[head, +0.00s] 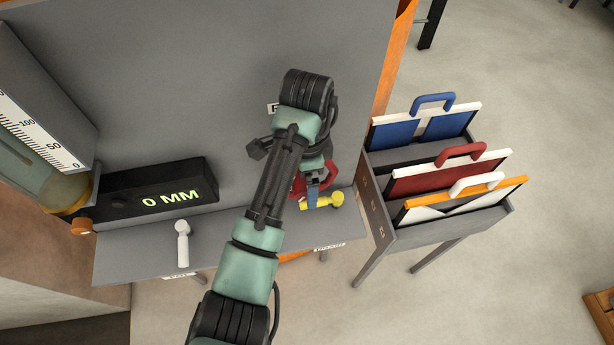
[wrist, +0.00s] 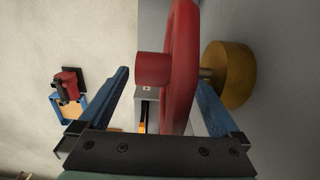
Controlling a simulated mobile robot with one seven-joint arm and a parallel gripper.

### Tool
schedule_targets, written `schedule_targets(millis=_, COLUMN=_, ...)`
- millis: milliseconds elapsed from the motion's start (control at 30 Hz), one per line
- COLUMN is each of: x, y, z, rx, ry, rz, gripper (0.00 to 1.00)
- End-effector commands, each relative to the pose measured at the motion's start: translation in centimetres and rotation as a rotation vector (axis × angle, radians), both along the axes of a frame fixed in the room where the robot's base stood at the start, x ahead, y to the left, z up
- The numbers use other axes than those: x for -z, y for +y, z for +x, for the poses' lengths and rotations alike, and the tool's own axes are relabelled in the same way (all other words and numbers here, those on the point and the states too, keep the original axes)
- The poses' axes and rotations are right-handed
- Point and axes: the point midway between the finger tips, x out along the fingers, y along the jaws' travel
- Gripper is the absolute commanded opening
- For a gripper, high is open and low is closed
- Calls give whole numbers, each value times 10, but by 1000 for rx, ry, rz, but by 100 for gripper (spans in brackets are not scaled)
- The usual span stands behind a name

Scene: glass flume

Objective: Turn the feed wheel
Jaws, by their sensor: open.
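The red feed wheel (wrist: 182,60) stands edge-on in the wrist view, with a red knob (wrist: 152,69) sticking out to its left and a brass hub (wrist: 232,75) to its right. My gripper (wrist: 163,77) is open, its blue fingers on either side of the knob and wheel rim. I cannot tell whether either finger touches them.
A black display (head: 155,192) reads 0 MM. A rack (head: 395,222) of handled panels stands to the right. A scaled glass tank (head: 35,150) is at left.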

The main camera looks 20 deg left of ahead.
Motion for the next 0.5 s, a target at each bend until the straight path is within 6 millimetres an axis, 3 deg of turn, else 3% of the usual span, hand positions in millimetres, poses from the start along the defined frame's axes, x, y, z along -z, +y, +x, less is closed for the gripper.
schedule_targets(millis=233, x=1, y=0, z=0, rx=0, ry=0, rz=0, gripper=99)
schedule_targets(millis=500, x=1, y=0, z=0, rx=0, ry=0, rz=0, gripper=50)
